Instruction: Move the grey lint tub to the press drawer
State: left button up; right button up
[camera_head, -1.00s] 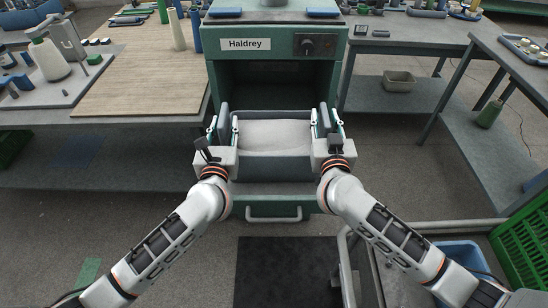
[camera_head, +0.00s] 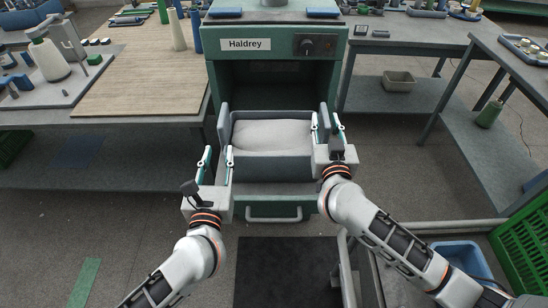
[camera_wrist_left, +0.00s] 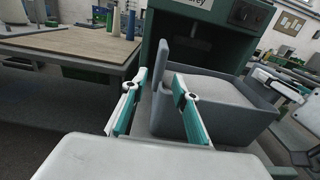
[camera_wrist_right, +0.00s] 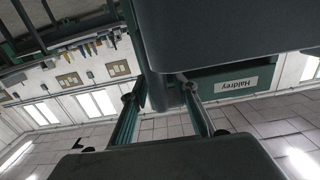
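The grey lint tub (camera_head: 272,168), filled with pale lint (camera_head: 272,134), sits level at the front of the green press, above the drawer front (camera_head: 265,188). I cannot see how deep its base sits in the drawer. My left gripper (camera_head: 217,158) is open and empty, in front of the tub's left side. In the left wrist view the tub's upright side plate (camera_wrist_left: 160,85) stands beyond the open fingers. My right gripper (camera_head: 327,125) is open, its fingers on either side of the tub's right side plate (camera_wrist_right: 161,92); contact is unclear.
The Haldrey press (camera_head: 275,75) has a dark opening behind the tub. A wooden-topped bench (camera_head: 140,85) stands left, a grey bench (camera_head: 410,38) right. A blue bin (camera_head: 462,258) and green crate (camera_head: 525,240) are at lower right. A dark mat (camera_head: 287,270) lies in front.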

jog(key=s, duration=1)
jog(key=shift+s+r, duration=0.15)
